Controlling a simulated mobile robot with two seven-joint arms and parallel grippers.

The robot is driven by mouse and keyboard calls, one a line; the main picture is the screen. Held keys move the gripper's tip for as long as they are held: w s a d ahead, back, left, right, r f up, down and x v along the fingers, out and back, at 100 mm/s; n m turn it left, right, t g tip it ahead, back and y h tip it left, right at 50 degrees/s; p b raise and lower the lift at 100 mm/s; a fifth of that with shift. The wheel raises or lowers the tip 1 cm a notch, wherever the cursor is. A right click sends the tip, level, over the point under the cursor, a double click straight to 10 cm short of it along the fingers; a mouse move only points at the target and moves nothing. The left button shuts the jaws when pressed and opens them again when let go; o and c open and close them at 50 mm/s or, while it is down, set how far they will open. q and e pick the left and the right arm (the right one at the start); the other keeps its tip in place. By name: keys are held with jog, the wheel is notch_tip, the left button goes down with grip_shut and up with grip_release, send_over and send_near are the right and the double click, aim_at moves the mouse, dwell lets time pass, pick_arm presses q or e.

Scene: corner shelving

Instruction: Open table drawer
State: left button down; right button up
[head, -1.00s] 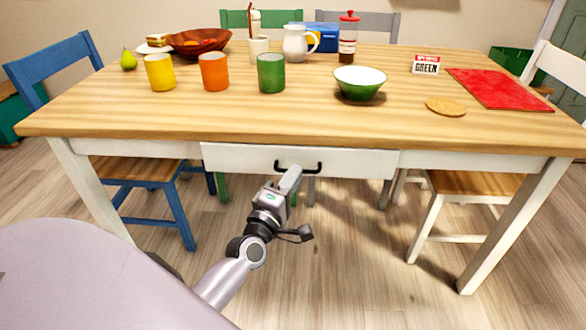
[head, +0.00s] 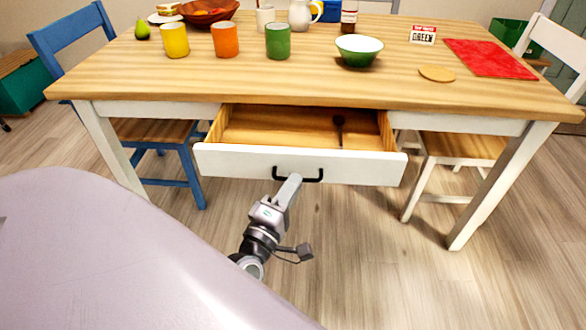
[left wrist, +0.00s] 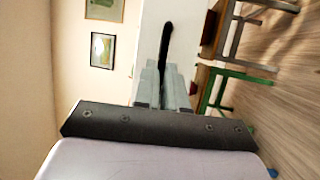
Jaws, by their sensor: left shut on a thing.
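The table drawer (head: 235,161) has a white front and stands pulled out from under the wooden table top (head: 200,88). Its wooden inside shows, with a dark spoon-like utensil (head: 339,128) lying toward the right. A black bar handle (head: 314,179) is on the drawer front. My left gripper (head: 290,184) is shut on the left part of this handle. In the left wrist view the dark handle (left wrist: 166,45) runs up from between the fingers (left wrist: 165,88), against the white drawer front. My right gripper is not in view.
Orange (head: 225,40), yellow and green cups, a green bowl (head: 358,50) and a red mat (head: 490,58) are on the table. A blue chair (head: 80,40) stands at the left and a white chair (head: 555,55) at the right. The floor in front is clear.

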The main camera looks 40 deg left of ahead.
pick_arm(q)
jog(key=s+d, duration=0.1)
jog(key=s, duration=0.2)
jog(key=shift+d+p, duration=0.3)
jog(key=shift+d, duration=0.1)
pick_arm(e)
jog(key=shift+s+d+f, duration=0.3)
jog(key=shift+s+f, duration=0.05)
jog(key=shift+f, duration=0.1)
pick_arm(q)
jog(key=shift+w, duration=0.1)
jog(key=c, duration=1.2)
grip_release()
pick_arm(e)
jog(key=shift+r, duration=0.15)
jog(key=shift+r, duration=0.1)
